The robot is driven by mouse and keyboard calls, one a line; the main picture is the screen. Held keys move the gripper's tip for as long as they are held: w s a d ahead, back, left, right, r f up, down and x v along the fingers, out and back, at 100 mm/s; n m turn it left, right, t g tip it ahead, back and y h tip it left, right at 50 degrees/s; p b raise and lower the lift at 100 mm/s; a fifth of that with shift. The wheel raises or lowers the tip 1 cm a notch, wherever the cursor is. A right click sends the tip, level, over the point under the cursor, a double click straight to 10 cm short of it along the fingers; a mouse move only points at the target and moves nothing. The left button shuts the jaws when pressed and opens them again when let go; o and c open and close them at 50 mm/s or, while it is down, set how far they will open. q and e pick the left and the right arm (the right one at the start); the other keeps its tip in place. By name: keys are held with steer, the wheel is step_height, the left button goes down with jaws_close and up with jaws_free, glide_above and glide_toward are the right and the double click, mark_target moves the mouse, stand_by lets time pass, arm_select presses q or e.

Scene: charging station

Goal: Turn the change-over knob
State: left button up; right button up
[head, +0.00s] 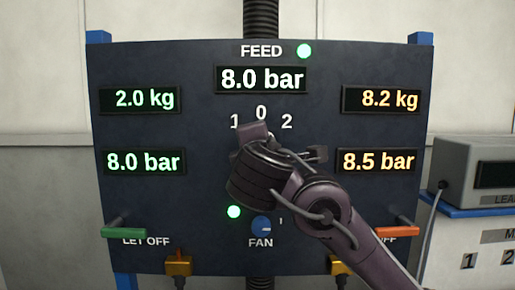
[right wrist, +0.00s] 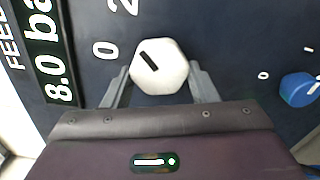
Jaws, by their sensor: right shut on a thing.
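The change-over knob (right wrist: 170,78) is a white six-sided knob with a black bar mark, seen in the right wrist view. The mark slants to the upper left, toward the gap between the printed 0 and 2. My right gripper (right wrist: 158,70) is shut on the knob, one grey finger on each side. In the head view my right gripper (head: 258,142) is at the panel just below the marks 1, 0 and 2, and its hand hides the knob. My left gripper is not in view.
The dark panel (head: 205,190) carries a FEED display (head: 261,79) reading 8.0 bar and side displays. Below are a blue FAN knob (head: 261,223), a green lever (head: 125,232) and an orange lever (head: 397,232). A grey device (head: 470,170) stands at right.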

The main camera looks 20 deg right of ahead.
steer(key=o, duration=1)
steer(key=shift+s, duration=0.1)
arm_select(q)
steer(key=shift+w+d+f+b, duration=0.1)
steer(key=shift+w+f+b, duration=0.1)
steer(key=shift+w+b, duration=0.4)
arm_select(e)
steer(key=v, duration=0.7)
steer(key=shift+s, duration=0.35)
